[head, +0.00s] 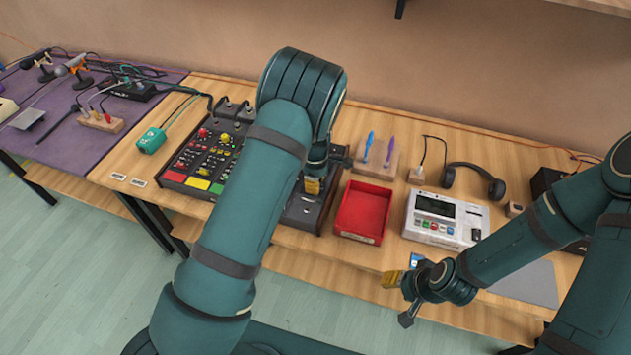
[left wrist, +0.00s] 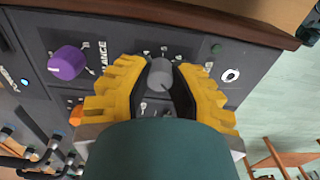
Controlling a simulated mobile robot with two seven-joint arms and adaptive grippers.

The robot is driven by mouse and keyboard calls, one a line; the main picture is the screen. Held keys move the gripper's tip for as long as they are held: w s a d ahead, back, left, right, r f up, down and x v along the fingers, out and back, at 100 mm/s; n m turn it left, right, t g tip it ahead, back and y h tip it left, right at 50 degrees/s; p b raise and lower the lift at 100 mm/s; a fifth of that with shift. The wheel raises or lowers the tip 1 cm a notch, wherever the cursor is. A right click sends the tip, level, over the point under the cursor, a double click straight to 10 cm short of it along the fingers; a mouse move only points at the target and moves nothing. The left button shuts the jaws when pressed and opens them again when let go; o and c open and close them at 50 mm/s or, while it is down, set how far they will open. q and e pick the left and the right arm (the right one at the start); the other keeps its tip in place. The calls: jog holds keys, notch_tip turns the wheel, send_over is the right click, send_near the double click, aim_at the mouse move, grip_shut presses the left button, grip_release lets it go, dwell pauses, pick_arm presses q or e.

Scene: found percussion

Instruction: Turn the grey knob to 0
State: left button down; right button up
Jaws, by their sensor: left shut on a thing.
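The grey knob (left wrist: 160,73) stands on a dark control panel (left wrist: 120,28), with small marks printed around it. Its dial setting is too small to read. My left gripper (left wrist: 160,88) has its yellow fingers on both sides of the knob and is shut on it. In the head view my left gripper (head: 313,185) reaches down onto the dark panel (head: 298,215) left of the red tray, and my arm hides much of it. My right gripper (head: 400,299) hangs near the table's front edge, its fingers apart and empty.
A purple knob (left wrist: 68,63) and an orange knob (left wrist: 76,115) sit beside the grey one. A mixer with colored buttons (head: 208,150) stands left. A red tray (head: 362,212), a white device (head: 441,219) and headphones (head: 473,178) stand right.

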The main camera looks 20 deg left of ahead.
dwell(0.4)
pick_arm(q)
jog(key=c, duration=0.8)
grip_release()
jog(key=shift+o, duration=0.2)
jog(key=shift+r, duration=0.1)
notch_tip(320, 180, up, 12)
jog(key=shift+f, duration=0.2)
